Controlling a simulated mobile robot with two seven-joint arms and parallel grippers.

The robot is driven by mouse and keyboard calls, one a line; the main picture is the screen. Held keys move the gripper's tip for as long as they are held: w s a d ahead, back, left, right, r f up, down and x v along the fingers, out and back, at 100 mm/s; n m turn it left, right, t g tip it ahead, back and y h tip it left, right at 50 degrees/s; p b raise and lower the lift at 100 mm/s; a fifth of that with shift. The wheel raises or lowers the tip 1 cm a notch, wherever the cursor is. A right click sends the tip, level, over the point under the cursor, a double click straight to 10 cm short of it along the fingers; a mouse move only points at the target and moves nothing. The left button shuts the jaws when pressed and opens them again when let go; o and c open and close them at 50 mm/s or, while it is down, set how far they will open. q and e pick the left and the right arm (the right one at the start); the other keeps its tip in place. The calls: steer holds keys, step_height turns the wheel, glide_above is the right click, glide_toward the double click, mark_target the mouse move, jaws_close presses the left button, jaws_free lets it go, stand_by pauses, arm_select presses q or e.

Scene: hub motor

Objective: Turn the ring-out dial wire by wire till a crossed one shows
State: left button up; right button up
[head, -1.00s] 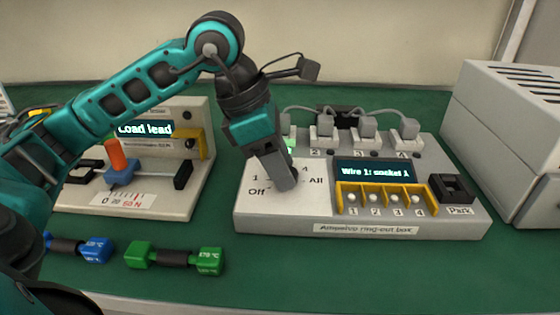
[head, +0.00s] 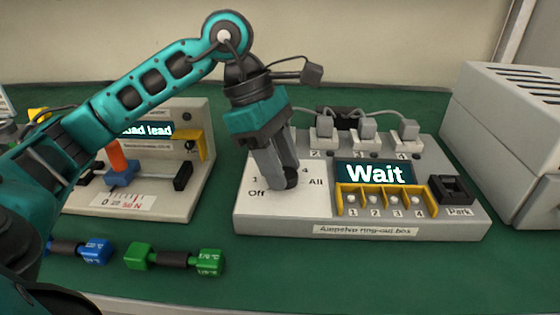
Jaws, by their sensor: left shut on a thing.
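The ring-out box (head: 277,208) sits on the green bench top, its label along the front edge. Its small screen (head: 374,173) reads "Wait". My left gripper (head: 281,183) points down over the white dial face at the box's left and is shut on the dark dial knob (head: 291,182). The marks "1", "4", "Off" and "All" show around it; the fingers hide other marks and most of the knob. Grey plugs stand in the sockets marked 2, 3 and 4; socket 1 is hidden behind the gripper. My right gripper is not in view.
The load-lead tester (head: 140,205) with an orange-handled slide stands to the left. A blue-ended piece (head: 94,250) and a green-ended piece (head: 175,257) lie in front of it. A grey cabinet (head: 515,150) stands at the right. The black Park holder (head: 451,189) is at the box's right end.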

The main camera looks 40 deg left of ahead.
arm_select(q)
steer(key=shift+w+m+g, duration=0.1)
steer(key=shift+m+g, duration=0.4)
steer(key=shift+m, duration=0.6)
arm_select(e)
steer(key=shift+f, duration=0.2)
arm_select(q)
steer(key=o, duration=1.1)
steer(key=shift+c, duration=0.2)
steer(key=shift+a+r, duration=0.2)
steer(key=shift+r, duration=0.3)
steer(key=p+v, duration=0.3)
steer(key=v, duration=0.9)
steer(key=shift+p, duration=0.4)
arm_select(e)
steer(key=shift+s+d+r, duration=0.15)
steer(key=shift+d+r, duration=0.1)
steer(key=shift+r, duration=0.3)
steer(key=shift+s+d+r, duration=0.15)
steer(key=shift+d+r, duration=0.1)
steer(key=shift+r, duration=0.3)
arm_select(q)
steer(key=shift+d, duration=0.1)
